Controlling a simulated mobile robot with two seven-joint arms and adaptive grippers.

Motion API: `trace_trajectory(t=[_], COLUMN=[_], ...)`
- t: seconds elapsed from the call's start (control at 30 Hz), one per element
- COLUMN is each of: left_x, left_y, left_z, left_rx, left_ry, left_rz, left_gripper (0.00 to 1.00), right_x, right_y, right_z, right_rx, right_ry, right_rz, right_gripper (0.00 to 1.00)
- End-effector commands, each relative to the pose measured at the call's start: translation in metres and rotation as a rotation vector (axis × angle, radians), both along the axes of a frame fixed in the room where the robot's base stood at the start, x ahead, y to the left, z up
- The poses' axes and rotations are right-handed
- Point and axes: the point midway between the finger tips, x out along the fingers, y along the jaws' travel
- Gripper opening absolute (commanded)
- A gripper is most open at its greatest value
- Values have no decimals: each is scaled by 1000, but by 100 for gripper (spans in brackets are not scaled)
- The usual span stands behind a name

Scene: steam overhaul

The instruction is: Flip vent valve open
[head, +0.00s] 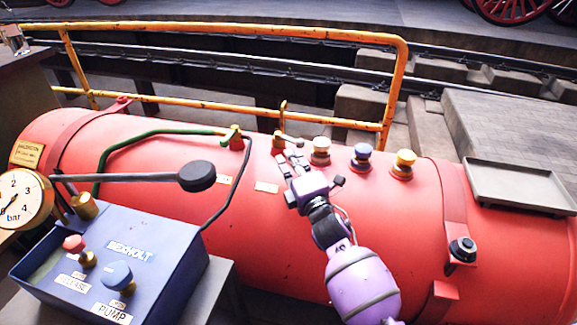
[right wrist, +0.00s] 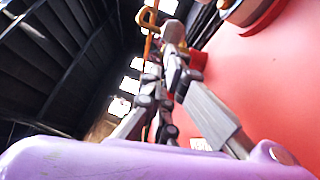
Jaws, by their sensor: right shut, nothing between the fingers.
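The red cylindrical tank (head: 330,250) lies across the head view. I cannot tell whether the fingertips touch the lever. In the right wrist view, the fingers (right wrist: 168,70) point toward a brass-yellow part (right wrist: 148,20); the red tank wall is on the right. My left gripper does not show.
A brass fitting (head: 235,138) with green and black pipes is left. A yellow rail (head: 230,28) runs behind. A blue pump box (head: 120,265) with a black-knobbed lever (head: 196,176) stands front left.

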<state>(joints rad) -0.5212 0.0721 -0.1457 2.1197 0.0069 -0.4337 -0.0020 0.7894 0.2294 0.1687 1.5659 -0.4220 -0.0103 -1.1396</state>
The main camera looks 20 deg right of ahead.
Motion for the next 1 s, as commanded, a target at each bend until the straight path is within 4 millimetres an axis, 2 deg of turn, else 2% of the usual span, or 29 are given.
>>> trace_trajectory(t=[0.4,0.67,1.0], left_x=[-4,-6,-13], left_y=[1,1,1], left_z=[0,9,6], left_rx=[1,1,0], left_ry=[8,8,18], left_rz=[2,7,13], left_gripper=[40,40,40], right_x=[1,3,7], right_y=[-3,-18,-37], right_z=[1,2,-1], right_rx=[-3,-11,0], right_ry=[-1,-3,1], right_rz=[14,146,262], right_gripper=[0,0,0])
